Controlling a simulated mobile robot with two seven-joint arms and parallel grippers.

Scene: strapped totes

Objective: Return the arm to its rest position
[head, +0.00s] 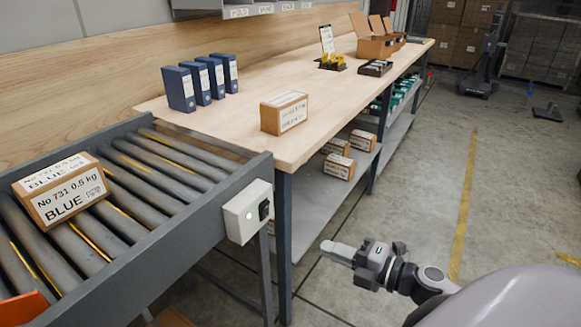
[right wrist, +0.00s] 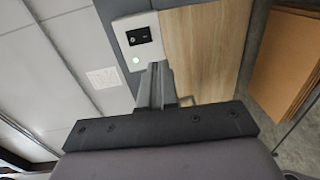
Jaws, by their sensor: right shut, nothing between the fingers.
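My right gripper (head: 339,252) reaches in from the lower right in the head view. It is shut and empty, in free air over the floor, to the right of the conveyor's switch box. In the right wrist view its closed fingers (right wrist: 155,85) point toward the white switch box (right wrist: 138,40), which has a black switch and a lit green lamp. The same switch box (head: 247,212) is on the conveyor's end in the head view. My left gripper does not show in either view.
A roller conveyor (head: 205,225) with a carton labelled BLUE (head: 62,190) stands at the left. A wooden workbench (head: 345,98) holds a small carton (head: 284,113), blue binders (head: 180,90) and open boxes (head: 373,45). Cartons (head: 339,165) lie on its lower shelf.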

